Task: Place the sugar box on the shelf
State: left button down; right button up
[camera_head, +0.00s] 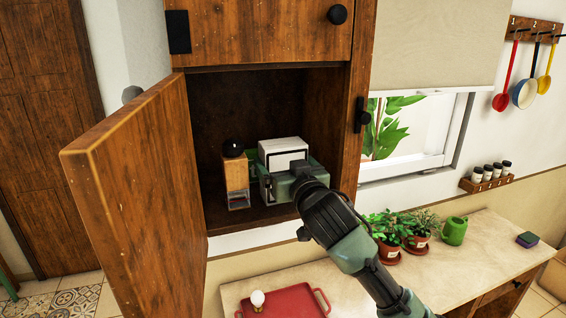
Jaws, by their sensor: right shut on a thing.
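The sugar box seems to be the white box (283,146) inside the open cabinet; its label cannot be read. My right arm reaches in from the lower right, and my right gripper (283,172) is shut on this box. The green-grey gripper body covers the box's lower front, so I cannot tell whether its base touches the shelf. The shelf (255,217) is the wooden cabinet floor, bare along its front edge. My left gripper is not in view.
A tan dispenser-like item (236,174) with a round black top stands just left of the box. The open cabinet door (140,190) swings out at left. Below are a red tray (285,302), potted plants (387,228) and a green watering can (454,231) on the counter.

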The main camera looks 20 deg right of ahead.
jog(key=o, duration=1.8)
jog(key=shift+f, duration=0.1)
jog(key=shift+s+r, duration=0.1)
jog(key=shift+r, duration=0.15)
jog(key=shift+s+f, duration=0.15)
jog(key=shift+s, duration=0.05)
jog(key=s+b, duration=0.5)
jog(key=s, duration=0.6)
jog(key=shift+s+d, duration=0.2)
jog(key=shift+s, duration=0.05)
